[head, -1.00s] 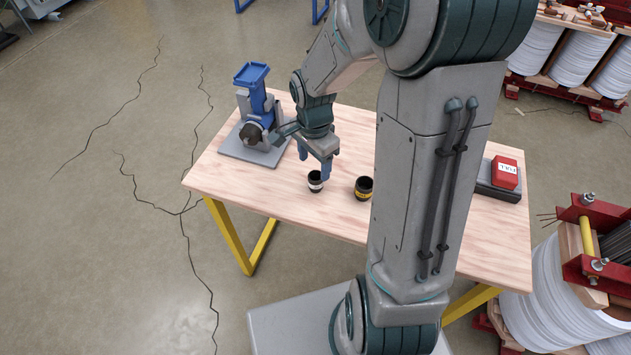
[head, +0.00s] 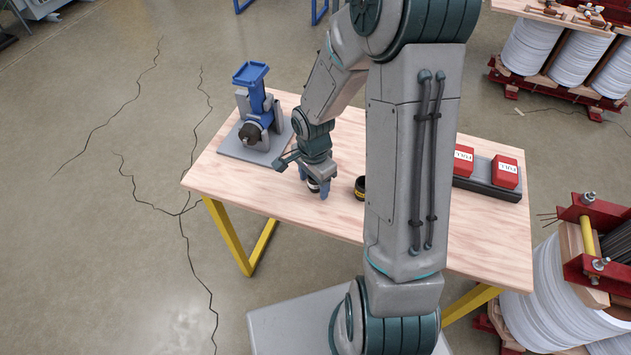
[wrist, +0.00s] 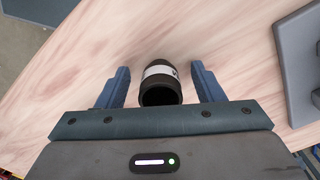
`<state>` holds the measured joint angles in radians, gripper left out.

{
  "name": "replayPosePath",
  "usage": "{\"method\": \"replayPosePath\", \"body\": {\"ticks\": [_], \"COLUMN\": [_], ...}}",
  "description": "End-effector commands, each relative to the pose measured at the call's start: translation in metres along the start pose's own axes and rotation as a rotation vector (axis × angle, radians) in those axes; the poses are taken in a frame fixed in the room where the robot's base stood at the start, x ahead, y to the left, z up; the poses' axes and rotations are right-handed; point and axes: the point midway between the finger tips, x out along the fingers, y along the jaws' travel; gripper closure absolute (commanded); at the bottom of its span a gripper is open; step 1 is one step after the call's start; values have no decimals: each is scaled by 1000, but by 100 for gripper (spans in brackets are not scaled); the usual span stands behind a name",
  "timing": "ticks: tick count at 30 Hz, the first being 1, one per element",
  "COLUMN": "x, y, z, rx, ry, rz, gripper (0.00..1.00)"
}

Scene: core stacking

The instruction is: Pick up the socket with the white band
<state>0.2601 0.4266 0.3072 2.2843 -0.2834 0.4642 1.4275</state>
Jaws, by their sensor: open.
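The socket with the white band (wrist: 158,72) is a black open-topped cylinder on the wooden table. In the wrist view it sits between the two blue fingers of my gripper (wrist: 159,85), with a gap on each side. In the head view my gripper (head: 313,187) is low over the table, its fingers on either side of the white-banded socket (head: 313,184), which they partly hide. My gripper is open. A second dark socket (head: 360,187) stands to the right, partly hidden by my arm; it shows a trace of yellow.
The wooden table (head: 290,207) has a blue and grey machine on a plate (head: 240,156) at its back left. Red boxes (head: 504,172) sit on a dark tray at the right. The front left of the table is clear.

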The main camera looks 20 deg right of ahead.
Motion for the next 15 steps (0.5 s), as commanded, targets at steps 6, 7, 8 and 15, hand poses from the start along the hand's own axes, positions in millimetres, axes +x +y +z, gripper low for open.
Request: {"method": "replayPosePath", "body": {"ticks": [6, 7, 8, 15], "x": [0, 0, 0, -1], "y": [0, 0, 0, 0], "z": [0, 0, 0, 0], "rx": [0, 0, 0, 1], "ry": [0, 0, 0, 0], "rz": [0, 0, 0, 0], "gripper": [88, 88, 88, 88]}}
